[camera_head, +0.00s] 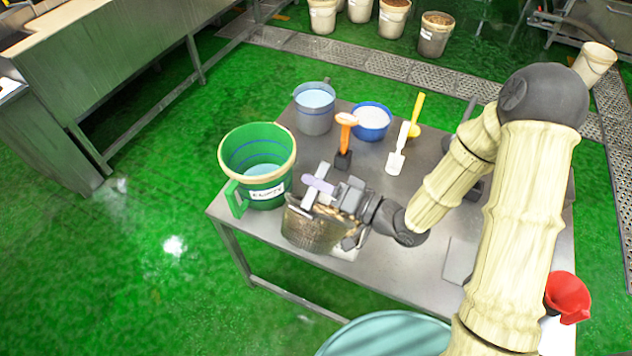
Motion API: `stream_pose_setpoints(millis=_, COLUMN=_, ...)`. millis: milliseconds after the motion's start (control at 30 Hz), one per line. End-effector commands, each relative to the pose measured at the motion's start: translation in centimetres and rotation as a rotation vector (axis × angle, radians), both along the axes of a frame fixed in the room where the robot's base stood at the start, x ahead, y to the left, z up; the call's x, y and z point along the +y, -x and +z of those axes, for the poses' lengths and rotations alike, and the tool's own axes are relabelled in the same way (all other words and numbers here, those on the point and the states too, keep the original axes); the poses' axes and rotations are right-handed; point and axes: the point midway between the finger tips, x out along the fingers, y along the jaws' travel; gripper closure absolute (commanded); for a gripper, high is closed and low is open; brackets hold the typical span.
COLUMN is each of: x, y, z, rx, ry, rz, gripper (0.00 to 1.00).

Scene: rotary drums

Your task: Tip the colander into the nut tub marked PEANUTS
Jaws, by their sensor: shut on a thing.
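A perforated metal colander (312,230) with tan-brown contents is at the front edge of the steel table. My gripper (322,194) reaches it from the right and is shut on its upper side. The fingertips are partly hidden. The colander looks nearly level; I cannot tell if it touches the table. Just left and behind it stands a green tub (240,157) with a pale rim, a side handle and a white label (267,193). Its label is too small to read, so I cannot confirm PEANUTS. The tub's inside looks pale blue at the bottom.
A grey bucket (314,115), a blue bowl of white stuff (371,125), an orange-handled tool (345,135), a white scoop (398,155) and a yellow one (416,110) are farther back on the table (375,205). A red funnel-like vessel (567,298) is right. Labelled buckets (434,38) stand on the floor.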

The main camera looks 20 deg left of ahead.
Motion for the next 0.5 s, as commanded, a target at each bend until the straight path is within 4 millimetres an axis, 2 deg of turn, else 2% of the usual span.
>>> stream_pose_setpoints(millis=500, x=-0.19, y=-1.07, z=-0.13, rx=0.050, ry=-0.012, rz=-0.001, gripper=1.00)
